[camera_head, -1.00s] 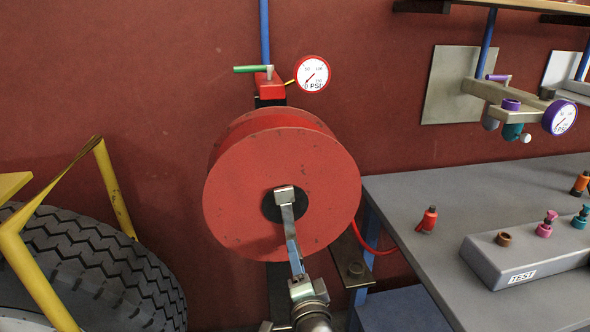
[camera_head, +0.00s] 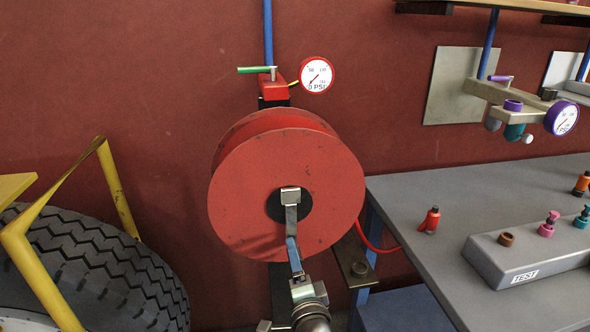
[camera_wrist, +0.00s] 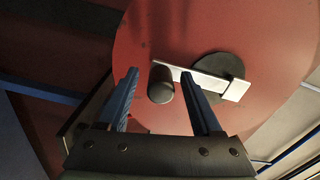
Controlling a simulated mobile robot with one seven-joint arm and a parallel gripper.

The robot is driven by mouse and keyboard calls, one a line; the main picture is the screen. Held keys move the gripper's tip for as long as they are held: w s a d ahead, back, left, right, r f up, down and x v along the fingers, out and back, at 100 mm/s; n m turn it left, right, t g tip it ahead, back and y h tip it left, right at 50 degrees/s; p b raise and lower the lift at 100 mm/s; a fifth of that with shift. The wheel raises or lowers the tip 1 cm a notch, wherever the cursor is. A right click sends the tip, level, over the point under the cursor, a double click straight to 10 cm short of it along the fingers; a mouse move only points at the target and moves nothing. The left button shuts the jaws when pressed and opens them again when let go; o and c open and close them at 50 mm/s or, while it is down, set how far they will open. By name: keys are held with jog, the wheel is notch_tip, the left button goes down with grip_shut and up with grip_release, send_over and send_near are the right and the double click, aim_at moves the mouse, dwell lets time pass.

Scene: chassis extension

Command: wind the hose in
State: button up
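The red hose reel (camera_head: 250,210) hangs on the wall in the head view. A metal crank arm (camera_head: 291,212) points down from its black hub; in the wrist view the crank arm (camera_wrist: 195,75) ends in a dark knob (camera_wrist: 160,85). My gripper (camera_wrist: 159,76) is open, with one blue finger on each side of the knob and visible gaps. In the head view my gripper (camera_head: 292,243) is at the crank's lower end and hides the knob. A short stretch of red hose (camera_head: 371,237) shows right of the reel, running toward the bench.
A grey bench (camera_head: 440,205) at the right carries a red fitting (camera_head: 429,219) and a test block (camera_head: 530,252). A green-handled valve (camera_head: 257,70) and a gauge (camera_head: 316,75) sit above the reel. A tyre (camera_head: 90,265) and yellow frame (camera_head: 113,190) stand left.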

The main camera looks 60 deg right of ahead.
jog(key=shift+s+a+r+p, duration=0.1)
jog(key=shift+s+a+p, duration=0.15)
jog(key=shift+a+p, duration=0.15)
jog(key=p+v, duration=0.7)
jog(key=v, duration=0.5)
jog(key=shift+s, duration=0.1)
